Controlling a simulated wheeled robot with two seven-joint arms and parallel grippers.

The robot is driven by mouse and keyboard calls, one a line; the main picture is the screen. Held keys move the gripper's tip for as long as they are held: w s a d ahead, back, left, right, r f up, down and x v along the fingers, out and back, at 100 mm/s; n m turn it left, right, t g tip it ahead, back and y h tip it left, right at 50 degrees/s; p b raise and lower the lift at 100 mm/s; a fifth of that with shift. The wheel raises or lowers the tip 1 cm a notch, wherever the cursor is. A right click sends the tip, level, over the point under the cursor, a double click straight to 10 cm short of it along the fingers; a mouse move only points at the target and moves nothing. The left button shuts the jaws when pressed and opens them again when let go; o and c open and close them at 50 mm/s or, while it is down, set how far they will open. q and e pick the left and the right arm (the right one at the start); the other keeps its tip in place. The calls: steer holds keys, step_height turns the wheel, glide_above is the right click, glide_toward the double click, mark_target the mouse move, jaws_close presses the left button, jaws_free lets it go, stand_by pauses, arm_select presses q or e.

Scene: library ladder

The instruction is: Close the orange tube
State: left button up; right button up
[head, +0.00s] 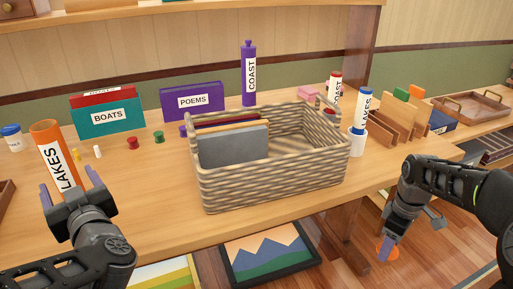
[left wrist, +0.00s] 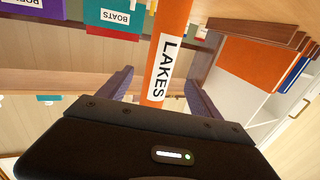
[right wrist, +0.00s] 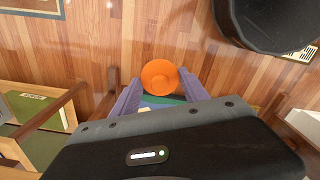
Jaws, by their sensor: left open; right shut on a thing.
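The orange tube (head: 47,145), labelled LAKES, stands at the left of the table in the head view. It also shows in the left wrist view (left wrist: 170,35), running up from between my left fingers. My left gripper (head: 69,187) is open, with one finger on each side of the tube's lower part; whether either touches it is unclear. My right gripper (head: 385,245) is shut on an orange cap (right wrist: 160,77). It holds the cap out past the table's front edge, over the floor, far to the right of the tube. The inside of the tube's top is not clearly visible.
A wicker basket (head: 270,185) holding flat boards stands mid-table between my grippers. Behind are the BOATS box (head: 108,120), POEMS box (head: 192,101) and purple COAST tube (head: 249,75). Small pegs (head: 132,143) stand right of the orange tube. A blue-capped LAKES tube (head: 362,108) stands right of the basket.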

mark_target(62, 169)
stand_by(0.3)
steer(key=shift+r+p, duration=0.25)
steer(key=shift+p, duration=0.05)
arm_select(q)
steer(key=w+p, duration=0.1)
steer(key=p, duration=0.3)
steer(key=a+r+p, duration=0.1)
steer(key=p, duration=0.3)
steer(key=shift+w+a, duration=0.25)
steer(key=shift+w, duration=0.1)
arm_select(e)
step_height(62, 169, up, 8)
steer(key=shift+r, duration=0.15)
arm_select(q)
steer(key=w+a, duration=0.1)
steer(key=w+a+f+b, duration=0.1)
steer(key=w, duration=0.1)
steer(key=shift+a, duration=0.3)
arm_select(e)
steer(key=shift+f, duration=0.65)
arm_select(q)
steer(key=shift+w+a, duration=0.15)
steer(key=shift+w, duration=0.1)
steer(key=x, duration=0.5)
steer(key=shift+a, duration=0.1)
